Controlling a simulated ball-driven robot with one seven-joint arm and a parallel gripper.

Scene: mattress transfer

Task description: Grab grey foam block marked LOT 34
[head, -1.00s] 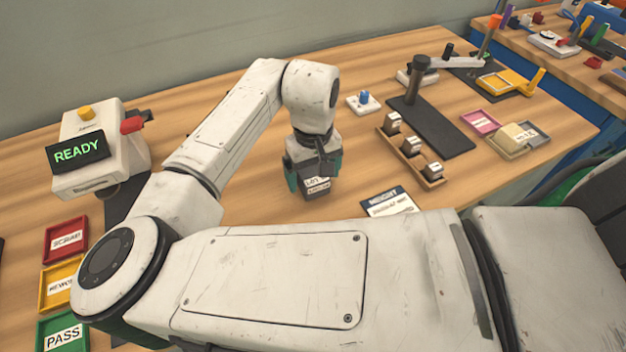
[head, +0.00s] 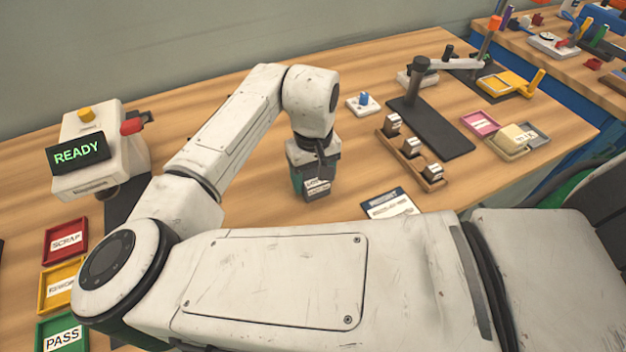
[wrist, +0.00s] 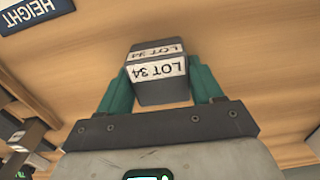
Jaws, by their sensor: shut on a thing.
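The grey foam block (wrist: 160,92) carries white labels reading LOT 34 in the wrist view. It sits between the two green fingers of my gripper (wrist: 158,85), which is shut on it from both sides. In the head view the block (head: 318,188) shows below my gripper (head: 316,177), over the wooden table to the left of the small wooden rack. I cannot tell whether the block touches the table.
The wooden rack (head: 434,184) holds 3 dark labelled blocks. A card (head: 390,205) lies in front of it. The tester with a READY screen (head: 78,153) stands at left. The SCRAP (head: 66,259), REWORK and PASS trays line the left edge.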

